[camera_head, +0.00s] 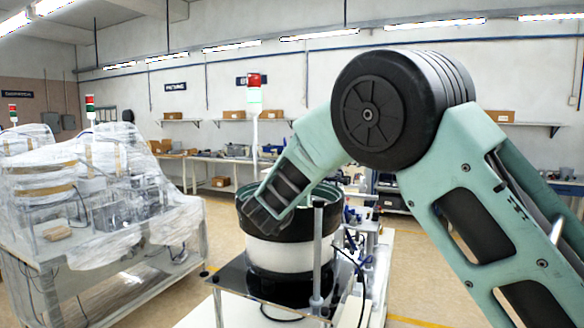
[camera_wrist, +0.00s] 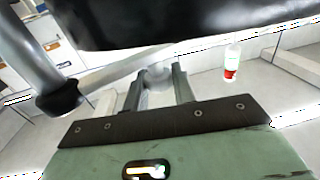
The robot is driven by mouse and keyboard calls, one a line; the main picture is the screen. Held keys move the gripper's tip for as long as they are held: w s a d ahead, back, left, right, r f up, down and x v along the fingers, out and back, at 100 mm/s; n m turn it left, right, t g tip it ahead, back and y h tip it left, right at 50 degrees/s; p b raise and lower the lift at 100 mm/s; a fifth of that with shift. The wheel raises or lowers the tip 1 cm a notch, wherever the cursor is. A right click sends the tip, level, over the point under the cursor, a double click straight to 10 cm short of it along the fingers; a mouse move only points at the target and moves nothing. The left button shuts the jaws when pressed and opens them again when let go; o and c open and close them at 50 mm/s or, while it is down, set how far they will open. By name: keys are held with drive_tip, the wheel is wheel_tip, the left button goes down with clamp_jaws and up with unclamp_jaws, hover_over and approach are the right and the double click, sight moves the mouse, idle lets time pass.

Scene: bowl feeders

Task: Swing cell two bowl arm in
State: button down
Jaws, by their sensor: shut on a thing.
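A black feeder bowl (camera_head: 285,226) sits on a white drum on the cell in the middle of the head view. A grey upright post (camera_head: 318,255) stands in front of it. In the wrist view the bowl's dark underside or side (camera_wrist: 170,22) fills the top. A pale bar, which looks like the bowl arm (camera_wrist: 112,76), runs from a post with a black collar (camera_wrist: 60,97) to my gripper (camera_wrist: 158,80). My gripper is shut on a rounded grey part at the bar's end. In the head view my arm reaches over the bowl and its fingers are hidden.
A plastic-wrapped cell (camera_head: 95,200) stands at the left, with open floor between it and the bowl's cell. A red, white and green signal tower (camera_head: 254,100) rises behind the bowl. Benches and shelves with boxes (camera_head: 232,114) line the back wall.

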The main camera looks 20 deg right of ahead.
drive_tip(key=shift+w+d+r+m+g+h+p, duration=0.15)
drive_tip(key=shift+d+m+g+h+p, duration=0.35)
drive_tip(key=shift+m+g+h+p, duration=0.25)
drive_tip(key=shift+w+d+f+m+g+h+p, duration=0.1)
drive_tip(key=shift+d+m+g+h+p, duration=0.45)
drive_tip(key=shift+m+g+h, duration=0.35)
drive_tip(key=shift+w+d+r+m+g+h+p, duration=0.15)
drive_tip(key=shift+d+m+g+h+p, duration=0.45)
drive_tip(key=shift+g+h, duration=0.3)
drive_tip(key=c, duration=1.2)
unclamp_jaws()
drive_tip(key=shift+o, duration=0.2)
drive_tip(key=shift+f, duration=0.1)
drive_tip(key=shift+a, duration=0.15)
drive_tip(key=b+v, duration=0.7)
drive_tip(key=v, duration=1)
